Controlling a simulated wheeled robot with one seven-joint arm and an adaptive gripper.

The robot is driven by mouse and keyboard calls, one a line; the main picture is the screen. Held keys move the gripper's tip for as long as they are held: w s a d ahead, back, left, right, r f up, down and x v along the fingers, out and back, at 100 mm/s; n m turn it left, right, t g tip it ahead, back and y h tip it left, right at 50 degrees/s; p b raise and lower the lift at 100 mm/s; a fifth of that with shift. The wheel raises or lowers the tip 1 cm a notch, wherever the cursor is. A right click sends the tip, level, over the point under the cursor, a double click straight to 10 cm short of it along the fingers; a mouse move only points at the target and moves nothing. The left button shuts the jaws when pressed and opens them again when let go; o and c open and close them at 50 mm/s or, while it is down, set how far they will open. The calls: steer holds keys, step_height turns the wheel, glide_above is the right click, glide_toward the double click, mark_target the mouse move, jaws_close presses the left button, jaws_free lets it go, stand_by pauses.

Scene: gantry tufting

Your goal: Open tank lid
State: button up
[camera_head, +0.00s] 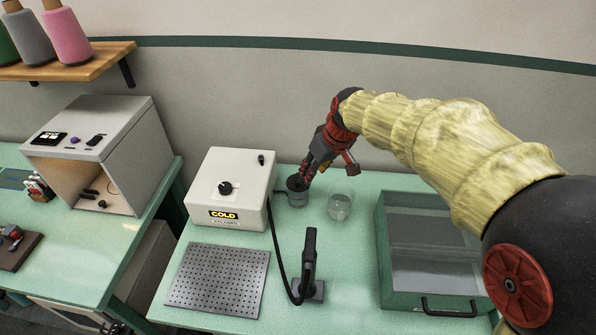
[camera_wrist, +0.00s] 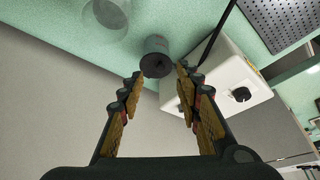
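A green-framed tank (camera_head: 384,262) stands at the right of the bench. A black bar handle (camera_head: 449,308) is on its front edge. The tank's grey inside shows through its top, and I cannot tell whether a clear lid covers it. My gripper (camera_head: 306,176) is at the back of the bench, to the left of the tank and apart from it. In the wrist view my gripper (camera_wrist: 158,82) is open, with nothing between its fingers. A dark grey cup (camera_wrist: 156,56) lies just beyond the fingertips; it also shows in the head view (camera_head: 297,196), under my gripper.
A clear glass (camera_head: 340,208) stands between the cup and the tank. A white box marked COLD (camera_head: 228,190) is left of the cup. A black upright tool on a cord (camera_head: 309,262) and a perforated plate (camera_head: 218,279) are in front.

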steer(key=n, duration=0.1)
glide_toward(298, 182)
steer(key=b+x, duration=0.1)
steer(key=x, duration=0.7)
steer(key=shift+w+r, duration=0.1)
steer(key=shift+w, duration=0.05)
steer(key=shift+c, duration=1.3)
jaws_close()
